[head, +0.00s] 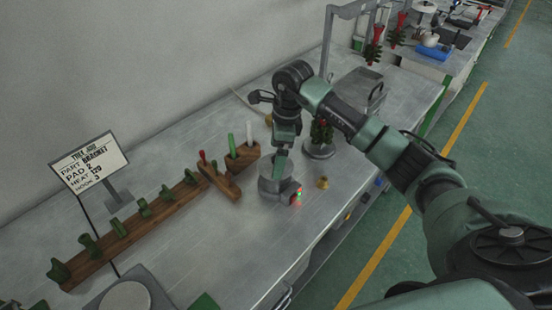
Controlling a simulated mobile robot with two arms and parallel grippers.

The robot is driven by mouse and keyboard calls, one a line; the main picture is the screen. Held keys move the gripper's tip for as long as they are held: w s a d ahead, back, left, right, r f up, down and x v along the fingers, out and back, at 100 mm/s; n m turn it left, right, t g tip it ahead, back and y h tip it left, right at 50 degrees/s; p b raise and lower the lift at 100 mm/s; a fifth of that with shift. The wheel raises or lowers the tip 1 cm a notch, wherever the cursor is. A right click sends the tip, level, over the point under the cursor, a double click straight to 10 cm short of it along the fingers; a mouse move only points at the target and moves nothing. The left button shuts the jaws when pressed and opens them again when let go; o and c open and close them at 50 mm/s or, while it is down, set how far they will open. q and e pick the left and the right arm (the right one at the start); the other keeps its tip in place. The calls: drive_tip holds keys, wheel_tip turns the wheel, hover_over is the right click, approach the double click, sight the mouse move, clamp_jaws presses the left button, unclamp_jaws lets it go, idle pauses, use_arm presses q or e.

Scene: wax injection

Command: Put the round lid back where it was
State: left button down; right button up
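A small grey round pot (270,190) stands on the bench at the centre of the view, with a dark box with red and green lights (297,194) at its right side. My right gripper (280,166) points down directly over the pot. Its fingertips are at or close to the pot's top. The round lid cannot be clearly told apart from the pot at this size, and the gripper partly covers that spot. I cannot tell whether the fingers are shut on a lid. My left gripper is not in view.
A brass piece (322,183) and a green tree on a round base (320,150) stand right of the pot. A wooden holder with sticks (242,160) and a long wooden rack (130,231) are left. A sign (90,161) stands behind.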

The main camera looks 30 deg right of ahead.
wheel_tip(320, 180, up, 10)
drive_tip(key=d+b, duration=0.1)
drive_tip(key=b, duration=0.1)
drive_tip(key=shift+s+d+b, duration=0.25)
drive_tip(key=shift+s+b, duration=0.15)
idle(0.9)
